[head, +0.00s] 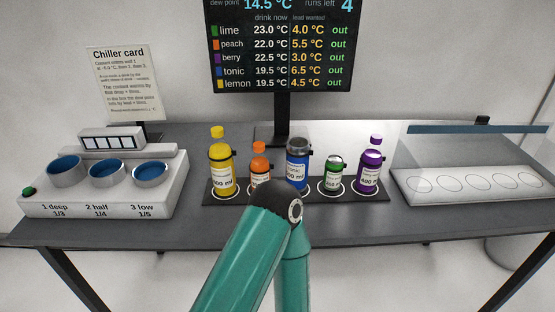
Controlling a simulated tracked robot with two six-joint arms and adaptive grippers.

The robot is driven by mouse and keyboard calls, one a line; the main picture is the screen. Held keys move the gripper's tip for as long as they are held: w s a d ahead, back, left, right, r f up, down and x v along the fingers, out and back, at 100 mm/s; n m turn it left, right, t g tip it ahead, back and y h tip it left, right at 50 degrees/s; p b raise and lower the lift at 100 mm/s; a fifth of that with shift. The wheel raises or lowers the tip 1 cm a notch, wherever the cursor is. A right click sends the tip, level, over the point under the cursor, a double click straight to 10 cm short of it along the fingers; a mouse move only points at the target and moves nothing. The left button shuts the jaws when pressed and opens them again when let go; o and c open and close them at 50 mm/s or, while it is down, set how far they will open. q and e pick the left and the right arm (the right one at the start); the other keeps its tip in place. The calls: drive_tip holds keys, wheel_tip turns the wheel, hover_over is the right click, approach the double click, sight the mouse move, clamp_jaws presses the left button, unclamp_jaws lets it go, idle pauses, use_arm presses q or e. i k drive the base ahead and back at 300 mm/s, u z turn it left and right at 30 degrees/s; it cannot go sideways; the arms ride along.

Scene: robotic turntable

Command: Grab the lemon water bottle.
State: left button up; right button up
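The lemon water bottle (221,178) is yellow with a yellow cap and a white label. It stands upright at the left end of a row of bottles on a dark strip (254,198), with a dark band around its upper body. No gripper touches it. One of my teal arms rises from the bottom middle, and its dark joint is just in front of the row, to the right of the yellow bottle. I cannot tell which arm it is. Neither gripper shows.
Orange (259,165), blue (297,165), green (333,173) and purple (370,168) bottles stand to the right. A chiller with three wells (106,200) is at left, and a white tray (470,188) under a clear cover at right. A screen (281,45) stands behind.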

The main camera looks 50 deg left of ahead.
sight(220, 154)
drive_tip(key=z, duration=0.25)
drive_tip(key=k, duration=1.6)
drive_tip(key=u, duration=0.85)
drive_tip(key=i, duration=0.9)
